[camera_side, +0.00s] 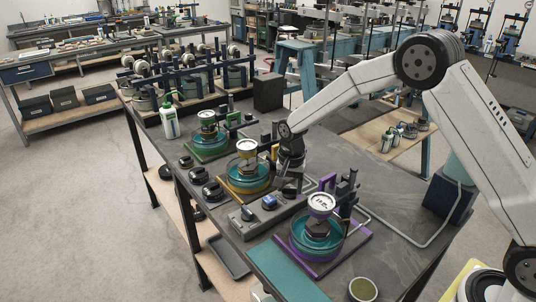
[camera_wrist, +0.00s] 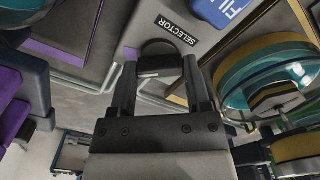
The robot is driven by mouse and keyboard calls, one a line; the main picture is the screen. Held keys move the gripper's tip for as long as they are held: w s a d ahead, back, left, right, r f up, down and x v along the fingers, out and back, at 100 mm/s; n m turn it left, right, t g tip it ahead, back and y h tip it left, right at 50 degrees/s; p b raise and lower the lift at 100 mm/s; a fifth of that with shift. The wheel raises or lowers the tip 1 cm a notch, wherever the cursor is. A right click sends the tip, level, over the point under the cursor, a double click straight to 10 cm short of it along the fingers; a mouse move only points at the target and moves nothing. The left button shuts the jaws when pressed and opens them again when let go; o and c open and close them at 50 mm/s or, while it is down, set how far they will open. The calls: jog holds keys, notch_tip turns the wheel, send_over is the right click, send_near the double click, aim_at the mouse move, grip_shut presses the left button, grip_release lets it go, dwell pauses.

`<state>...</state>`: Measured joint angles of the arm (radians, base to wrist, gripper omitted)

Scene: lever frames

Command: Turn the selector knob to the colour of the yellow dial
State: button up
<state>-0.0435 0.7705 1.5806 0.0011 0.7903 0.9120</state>
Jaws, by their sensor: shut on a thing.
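The selector knob (camera_wrist: 158,62) is a dark round knob on a grey panel (camera_wrist: 205,45) next to a "SELECTOR" label (camera_wrist: 176,29). My gripper (camera_wrist: 160,72) has one finger on each side of the knob and is shut on it; the fingers hide part of it. In the side view my gripper (camera_side: 290,183) reaches down to the right end of the panel and hides the knob. The yellow dial (camera_side: 247,148) stands on a yellow-edged base behind the panel. A green-based dial (camera_side: 207,117) is farther back, and a purple-based dial (camera_side: 320,204) is nearer. The knob's pointing direction is not clear.
A blue button (camera_side: 269,202) sits on the panel beside the knob; it also shows in the wrist view (camera_wrist: 226,10). Black pieces (camera_side: 212,190) lie along the bench's left edge. A white-and-green bottle (camera_side: 170,120) stands farther back. Purple fittings (camera_side: 328,182) stand close to my gripper.

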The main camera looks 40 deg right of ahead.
aim_at(290, 187)
jog(key=shift+n, duration=0.3)
jog(key=n, duration=0.9)
dwell(0.5)
jog(key=o, duration=1.3)
jog(key=shift+r, duration=0.1)
jog(key=shift+r, duration=3.8)
